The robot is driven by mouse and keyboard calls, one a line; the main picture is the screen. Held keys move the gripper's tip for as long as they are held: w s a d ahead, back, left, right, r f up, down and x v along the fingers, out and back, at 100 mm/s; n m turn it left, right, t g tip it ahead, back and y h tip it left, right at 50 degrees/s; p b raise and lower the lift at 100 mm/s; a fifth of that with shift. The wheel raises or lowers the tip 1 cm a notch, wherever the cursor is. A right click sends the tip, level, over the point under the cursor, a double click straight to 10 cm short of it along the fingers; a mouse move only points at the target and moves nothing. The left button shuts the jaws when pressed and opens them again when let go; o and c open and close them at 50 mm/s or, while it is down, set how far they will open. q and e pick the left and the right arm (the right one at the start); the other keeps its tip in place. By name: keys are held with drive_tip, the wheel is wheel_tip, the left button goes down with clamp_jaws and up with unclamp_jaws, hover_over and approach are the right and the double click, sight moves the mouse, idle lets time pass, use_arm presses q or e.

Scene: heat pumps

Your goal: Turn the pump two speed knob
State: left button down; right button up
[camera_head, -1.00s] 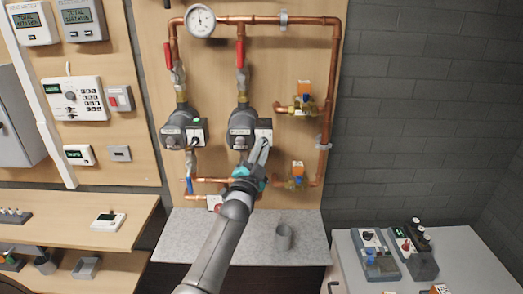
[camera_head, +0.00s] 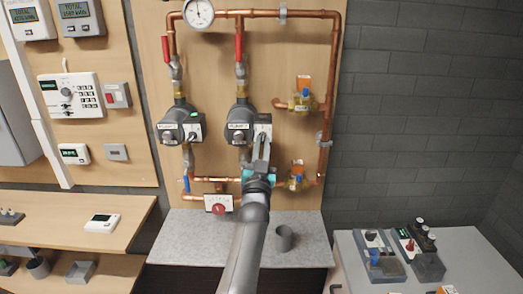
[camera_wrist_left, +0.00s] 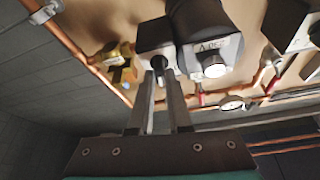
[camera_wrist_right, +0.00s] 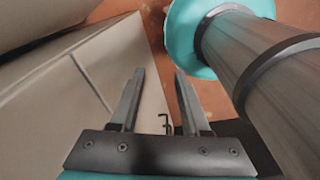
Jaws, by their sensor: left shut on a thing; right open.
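Pump two (camera_head: 239,117) is the right one of two dark pumps on the wooden board, with a pale-fronted control box (camera_head: 263,130) on its right side. My left gripper (camera_head: 262,140) reaches up to this box from below. In the left wrist view its two fingers (camera_wrist_left: 160,76) are closed around the small dark speed knob (camera_wrist_left: 158,64) on the box's face. The fingers hide most of the knob, so its setting cannot be read. My right gripper (camera_wrist_right: 157,78) shows only in the right wrist view, open and empty.
Pump one (camera_head: 180,125) with its own knob is to the left. Copper pipes, red-handled valves (camera_head: 239,46) and yellow valves (camera_head: 303,104) surround the pumps. A grey shelf (camera_head: 185,224) with a grey cup (camera_head: 284,238) lies below. A side table (camera_head: 465,262) carries devices.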

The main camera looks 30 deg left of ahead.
use_arm(q)
drive_tip(key=shift+d+f+n+g+y+b, duration=0.1)
drive_tip(key=shift+n+g+y+b, duration=0.45)
drive_tip(key=shift+n, duration=0.95)
use_arm(e)
drive_tip(key=shift+f, duration=0.4)
use_arm(q)
drive_tip(key=shift+y, duration=0.25)
drive_tip(key=c, duration=0.9)
unclamp_jaws()
drive_tip(key=shift+o, duration=0.2)
drive_tip(key=shift+t, duration=0.25)
